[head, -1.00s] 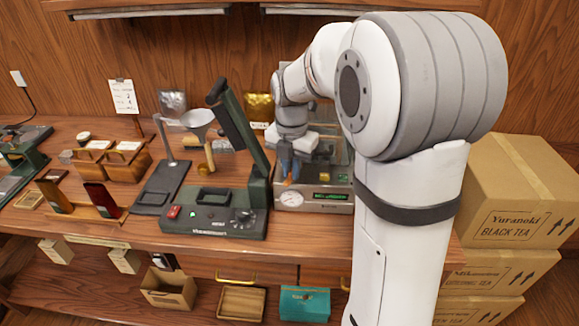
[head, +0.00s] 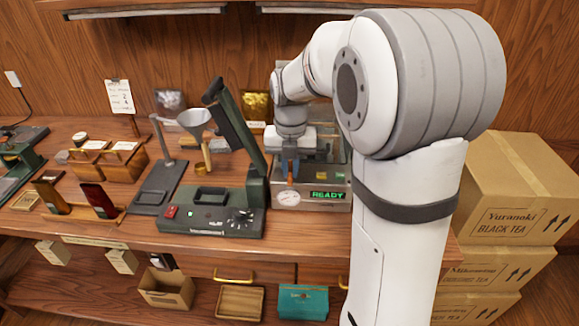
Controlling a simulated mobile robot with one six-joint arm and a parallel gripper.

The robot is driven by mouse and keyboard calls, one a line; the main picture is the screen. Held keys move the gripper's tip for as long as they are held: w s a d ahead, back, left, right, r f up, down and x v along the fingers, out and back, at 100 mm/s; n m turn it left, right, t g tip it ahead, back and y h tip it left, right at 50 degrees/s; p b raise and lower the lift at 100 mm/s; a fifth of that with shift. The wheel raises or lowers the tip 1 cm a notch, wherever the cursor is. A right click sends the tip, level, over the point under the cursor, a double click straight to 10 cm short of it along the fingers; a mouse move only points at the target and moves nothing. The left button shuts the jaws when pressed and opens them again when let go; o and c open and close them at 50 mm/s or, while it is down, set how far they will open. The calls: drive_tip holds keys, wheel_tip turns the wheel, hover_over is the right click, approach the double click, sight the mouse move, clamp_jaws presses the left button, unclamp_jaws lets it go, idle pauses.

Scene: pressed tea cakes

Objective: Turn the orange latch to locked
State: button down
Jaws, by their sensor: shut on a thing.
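The orange latch (head: 290,182) is a small upright piece on the front left of the metal machine (head: 328,204) at the right of the bench. My gripper (head: 290,171) points down at it from above, with its blue fingers shut on the latch. The fingers and wrist hide the latch's upper part. The machine's display (head: 327,195) reads READY in green, and a round gauge (head: 288,198) sits to its left.
A dark green press (head: 210,213) with a raised arm (head: 236,127) stands close to the left of my gripper. A funnel stand (head: 158,175) and wooden boxes (head: 122,163) are farther left. Stacked tea cartons (head: 515,190) stand at the right.

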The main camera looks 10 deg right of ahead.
sight(290, 169)
drive_tip(key=shift+w+r, duration=0.1)
drive_tip(key=c, duration=1.5)
unclamp_jaws()
wheel_tip(290, 169, up, 8)
drive_tip(key=shift+f, duration=0.15)
